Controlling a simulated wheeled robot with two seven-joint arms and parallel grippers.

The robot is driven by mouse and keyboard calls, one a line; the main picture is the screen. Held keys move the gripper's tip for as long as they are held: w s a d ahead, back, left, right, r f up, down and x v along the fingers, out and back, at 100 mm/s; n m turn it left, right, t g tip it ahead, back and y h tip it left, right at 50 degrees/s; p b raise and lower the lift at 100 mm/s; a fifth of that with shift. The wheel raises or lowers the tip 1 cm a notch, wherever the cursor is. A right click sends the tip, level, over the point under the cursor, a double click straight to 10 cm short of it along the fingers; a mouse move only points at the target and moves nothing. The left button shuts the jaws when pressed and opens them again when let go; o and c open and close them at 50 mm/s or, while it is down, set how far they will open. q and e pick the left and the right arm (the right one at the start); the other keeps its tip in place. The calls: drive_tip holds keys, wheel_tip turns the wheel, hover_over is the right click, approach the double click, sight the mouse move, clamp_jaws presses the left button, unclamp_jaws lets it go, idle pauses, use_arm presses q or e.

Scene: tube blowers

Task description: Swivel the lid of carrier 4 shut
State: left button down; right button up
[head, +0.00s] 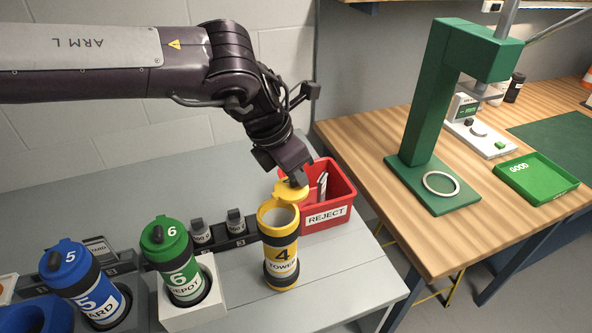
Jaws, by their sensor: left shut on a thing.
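Carrier 4 (281,250) is a yellow and black tube labelled 4 TOWER, standing upright on the grey table. Its yellow lid (291,192) is swung out to the back right, and the mouth of the tube is open. My left gripper (296,180) reaches down from above and is shut on the lid at its far side. The gripper's fingertips are partly hidden by the lid and the gripper body. My right gripper is not in the head view.
A red REJECT bin (338,192) stands close behind and right of carrier 4. Green carrier 6 (178,262) and blue carrier 5 (82,287) stand in holders to the left. A wooden bench with a green press (414,120) and a green GOOD tray (536,178) is at right.

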sight(282, 192)
use_arm(q)
drive_tip(key=c, duration=1.4)
unclamp_jaws()
drive_tip(key=shift+c, duration=0.2)
drive_tip(key=shift+r, duration=0.1)
drive_tip(key=b+v, duration=0.1)
drive_tip(key=v, duration=0.6)
drive_tip(key=shift+a+r, duration=0.15)
drive_tip(key=shift+r, duration=0.1)
drive_tip(key=shift+s, duration=0.1)
